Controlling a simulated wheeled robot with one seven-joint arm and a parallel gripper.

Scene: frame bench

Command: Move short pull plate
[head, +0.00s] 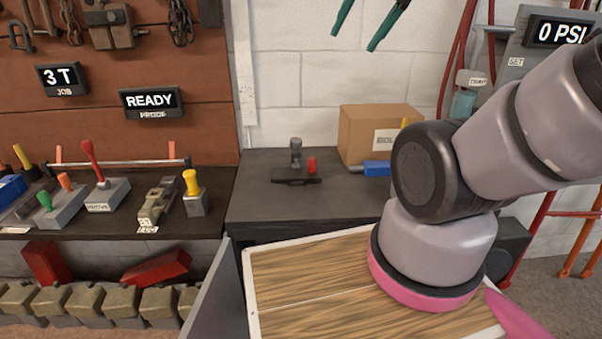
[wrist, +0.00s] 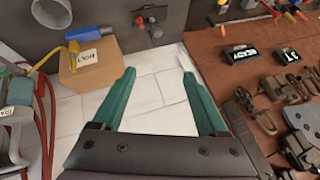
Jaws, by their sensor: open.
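No part is clearly labelled as the short pull plate. A dark flat piece (head: 285,175) with a grey upright post and a red block lies on the grey bench in the middle of the head view. It also shows small at the top of the wrist view (wrist: 143,14). I cannot tell whether it is the plate. My gripper (head: 355,40) shows as two teal fingers at the top of the head view, up in front of the white wall. In the wrist view the gripper (wrist: 159,74) is open, with nothing between its fingers.
A cardboard box (head: 372,134) and a blue tool (head: 376,167) stand right of the dark piece. Left, a dark shelf (head: 120,222) holds clamps and coloured handles. A wood-topped surface (head: 310,275) with a pale rim is in front. Red pipes (wrist: 44,120) stand right in the head view.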

